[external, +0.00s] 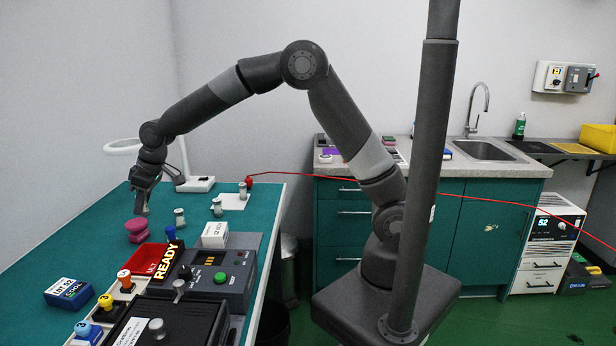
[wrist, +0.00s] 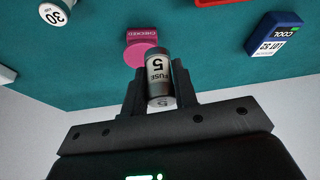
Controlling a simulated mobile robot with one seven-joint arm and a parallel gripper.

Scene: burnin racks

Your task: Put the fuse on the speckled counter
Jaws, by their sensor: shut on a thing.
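My gripper (external: 145,182) is at the left in the external view, over the green-topped bench. The speckled counter (external: 462,166) is across the room at the right, on green cabinets with a sink, well away from my gripper.
A pink object (external: 137,230) stands close to the gripper. Other small cylinders (external: 179,217) stand nearby on the bench. A blue box (external: 68,292), a red tray (external: 150,259) and a control panel (external: 222,279) are nearer. A red cable (external: 320,176) runs across toward the right. Several items crowd the counter's left end.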

